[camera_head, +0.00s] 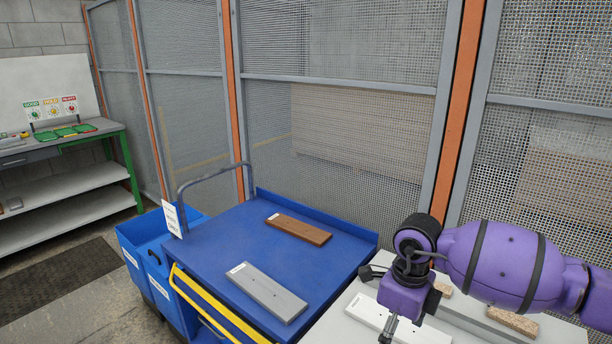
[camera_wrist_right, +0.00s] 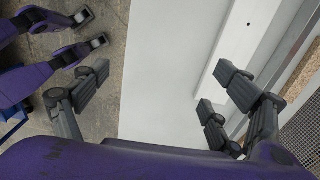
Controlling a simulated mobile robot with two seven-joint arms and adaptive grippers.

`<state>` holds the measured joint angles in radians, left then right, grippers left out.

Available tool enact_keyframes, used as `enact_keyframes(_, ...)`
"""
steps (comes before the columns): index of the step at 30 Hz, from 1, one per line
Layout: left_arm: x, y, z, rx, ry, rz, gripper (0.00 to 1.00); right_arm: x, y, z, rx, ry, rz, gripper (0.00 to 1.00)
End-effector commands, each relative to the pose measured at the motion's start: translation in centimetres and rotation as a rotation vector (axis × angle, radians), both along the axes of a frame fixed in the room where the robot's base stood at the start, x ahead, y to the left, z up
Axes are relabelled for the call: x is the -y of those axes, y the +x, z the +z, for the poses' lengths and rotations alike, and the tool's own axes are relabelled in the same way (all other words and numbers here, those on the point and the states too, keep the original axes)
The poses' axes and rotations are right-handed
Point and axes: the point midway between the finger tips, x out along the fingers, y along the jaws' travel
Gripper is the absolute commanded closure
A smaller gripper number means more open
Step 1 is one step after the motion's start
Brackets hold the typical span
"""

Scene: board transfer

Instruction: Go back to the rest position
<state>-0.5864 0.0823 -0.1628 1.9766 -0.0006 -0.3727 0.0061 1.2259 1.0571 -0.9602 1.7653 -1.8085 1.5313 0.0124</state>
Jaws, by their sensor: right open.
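My right gripper (camera_head: 377,301) hangs at the lower right of the head view, low over a pale table (camera_head: 343,334). In the right wrist view my right gripper (camera_wrist_right: 160,85) is open, its fingers wide apart with nothing between them. A white board (camera_head: 369,313) with a label lies on the table beside the gripper, partly hidden by it. A brown board (camera_head: 298,229) and a grey board (camera_head: 265,290) lie apart on the blue cart top (camera_head: 225,246).
A grey rail (camera_head: 478,325) and a speckled brown piece (camera_head: 512,321) lie on the table's right side. Mesh fencing (camera_head: 340,130) stands behind. Blue bins (camera_head: 145,255) are left of the cart, and a green-framed workbench (camera_head: 65,150) is at far left. Floor (camera_head: 75,318) shows at lower left.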

Motion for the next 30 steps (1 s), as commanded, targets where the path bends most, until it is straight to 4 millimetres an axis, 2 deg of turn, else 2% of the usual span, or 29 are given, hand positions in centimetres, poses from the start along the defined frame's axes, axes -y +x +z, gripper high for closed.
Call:
enact_keyframes(1, 0.0, 0.2, 0.2, 0.005, -0.001, -0.001, 1.00, -2.5, -2.0, -1.7, -0.050, 0.084, 0.006, 0.12)
enact_keyframes(3, 0.0, 0.3, 0.4, 0.007, -0.001, -0.001, 1.00, -5.4, -4.0, -3.1, -0.100, 0.193, -0.001, 0.12)
enact_keyframes(5, 0.0, 0.4, 0.5, 0.009, -0.001, -0.001, 1.00, -8.1, -5.9, -3.9, -0.148, 0.297, -0.015, 0.12)
enact_keyframes(8, 0.2, 0.8, 0.8, 0.016, -0.004, -0.004, 1.00, -13.2, -9.3, -4.8, -0.242, 0.502, -0.066, 0.12)
enact_keyframes(9, 0.4, 1.1, 1.0, 0.022, -0.006, -0.005, 1.00, -15.5, -10.9, -4.7, -0.287, 0.602, -0.102, 0.12)
enact_keyframes(11, 0.7, 1.5, 1.3, 0.030, -0.011, -0.007, 1.00, -19.0, -13.1, -4.1, -0.361, 0.771, -0.178, 0.12)
enact_keyframes(13, 1.0, 1.8, 1.6, 0.036, -0.016, -0.010, 1.00, -22.5, -14.8, -2.5, -0.447, 0.971, -0.297, 0.12)
enact_keyframes(15, 1.1, 1.8, 1.8, 0.035, -0.017, -0.010, 1.00, -24.8, -15.4, -0.7, -0.526, 1.161, -0.449, 0.12)
enact_keyframes(17, 1.0, 1.6, 1.8, 0.030, -0.017, -0.008, 1.00, -25.9, -15.3, 0.8, -0.588, 1.313, -0.601, 0.12)
enact_keyframes(20, 0.9, 0.9, 1.6, 0.017, -0.015, -0.006, 1.00, -25.6, -13.8, 2.5, -0.678, 1.537, -0.897, 0.12)
enact_keyframes(23, 0.7, 0.5, 1.5, 0.009, -0.013, -0.006, 1.00, -23.0, -11.7, 2.2, -0.745, 1.715, -1.245, 0.12)
enact_keyframes(26, 0.7, 0.5, 1.7, 0.010, -0.013, -0.006, 1.00, -18.5, -10.4, -0.4, -0.791, 1.839, -1.637, 0.12)
enact_keyframes(28, 0.7, 0.7, 1.9, 0.014, -0.014, -0.008, 1.00, -14.8, -10.5, -3.5, -0.811, 1.884, -1.935, 0.12)
enact_keyframes(30, 0.7, 0.8, 2.2, 0.017, -0.013, -0.009, 1.00, -10.9, -11.8, -7.2, -0.817, 1.893, -2.234, 0.12)
